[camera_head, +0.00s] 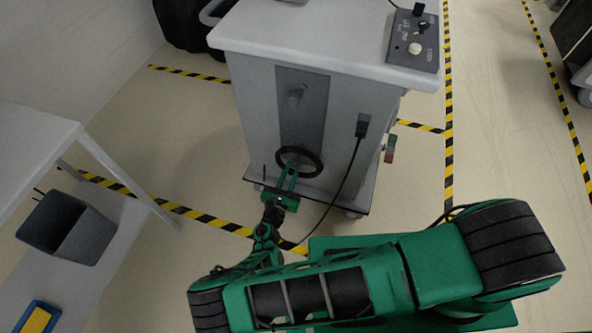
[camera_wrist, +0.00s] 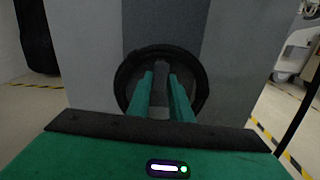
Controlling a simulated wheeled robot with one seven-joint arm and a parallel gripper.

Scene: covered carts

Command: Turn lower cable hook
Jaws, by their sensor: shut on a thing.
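The lower cable hook (camera_head: 299,161) is on the dark strip of the grey cart's (camera_head: 245,110) front face, low down, with a black ring around it. In the wrist view the ring (camera_wrist: 122,75) surrounds a grey upright piece of the hook (camera_wrist: 161,72). My gripper (camera_head: 291,170) reaches into the ring from below. In the wrist view its two green fingers (camera_wrist: 161,85) stand on either side of the grey piece, shut on it. The fingers hide the lower part of the piece.
A black cable (camera_head: 348,178) hangs from a plug (camera_head: 362,125) on the cart's right part. A control box (camera_head: 413,42) lies on the cart top. A white table (camera_head: 35,150) with a dark bin (camera_head: 66,228) below stands at left.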

